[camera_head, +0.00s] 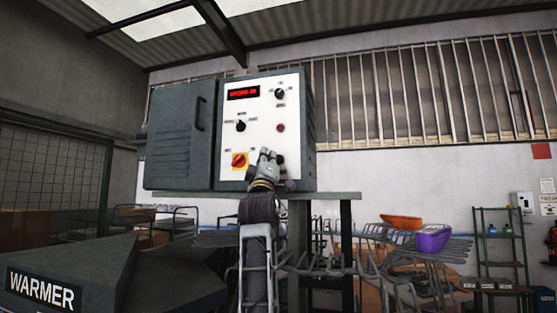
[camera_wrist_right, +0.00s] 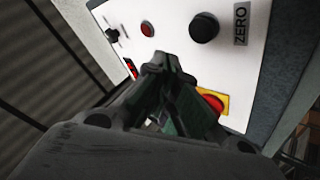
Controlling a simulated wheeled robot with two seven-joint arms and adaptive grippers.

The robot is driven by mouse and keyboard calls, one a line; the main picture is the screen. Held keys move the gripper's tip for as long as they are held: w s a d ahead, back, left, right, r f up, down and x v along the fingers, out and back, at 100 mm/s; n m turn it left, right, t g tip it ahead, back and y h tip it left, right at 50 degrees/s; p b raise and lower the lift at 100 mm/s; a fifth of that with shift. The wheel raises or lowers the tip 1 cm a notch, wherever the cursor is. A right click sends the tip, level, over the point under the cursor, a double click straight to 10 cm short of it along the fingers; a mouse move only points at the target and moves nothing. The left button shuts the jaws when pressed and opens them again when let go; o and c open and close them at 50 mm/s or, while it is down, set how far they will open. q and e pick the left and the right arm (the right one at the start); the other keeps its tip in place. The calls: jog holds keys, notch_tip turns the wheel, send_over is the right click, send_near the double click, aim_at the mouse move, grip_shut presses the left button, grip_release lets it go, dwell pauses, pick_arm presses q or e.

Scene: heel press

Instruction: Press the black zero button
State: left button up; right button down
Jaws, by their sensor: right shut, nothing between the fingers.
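The black zero button (camera_wrist_right: 205,27) is a round black knob on the white panel in the right wrist view, beside a label reading ZERO (camera_wrist_right: 241,22). In the head view I cannot make it out; my right gripper covers the lower right of the white panel (camera_head: 262,110). My right gripper (camera_head: 268,155) is shut and empty in front of that panel. In the right wrist view its fingertips (camera_wrist_right: 167,62) are together, below and left of the black button in the picture. Whether they touch the panel I cannot tell. My left gripper is not in view.
A red button (camera_head: 281,128), rotary knobs (camera_head: 241,126) and a yellow-and-red switch (camera_head: 239,160) are on the same panel, near my gripper. A red display (camera_head: 243,93) is at the top. The grey cabinet door (camera_head: 180,135) stands left. A WARMER unit (camera_head: 42,290) is at lower left.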

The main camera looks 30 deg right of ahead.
aim_at(279, 160)
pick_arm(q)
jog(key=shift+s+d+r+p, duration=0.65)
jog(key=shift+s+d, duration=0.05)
pick_arm(e)
jog(key=shift+w+d, duration=1.25)
jog(key=shift+d, duration=0.25)
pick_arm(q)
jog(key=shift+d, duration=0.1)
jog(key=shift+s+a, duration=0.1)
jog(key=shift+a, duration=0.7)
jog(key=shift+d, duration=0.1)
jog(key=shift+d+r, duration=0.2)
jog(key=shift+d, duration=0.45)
pick_arm(e)
jog(key=shift+w+d, duration=0.25)
jog(key=shift+d, duration=0.1)
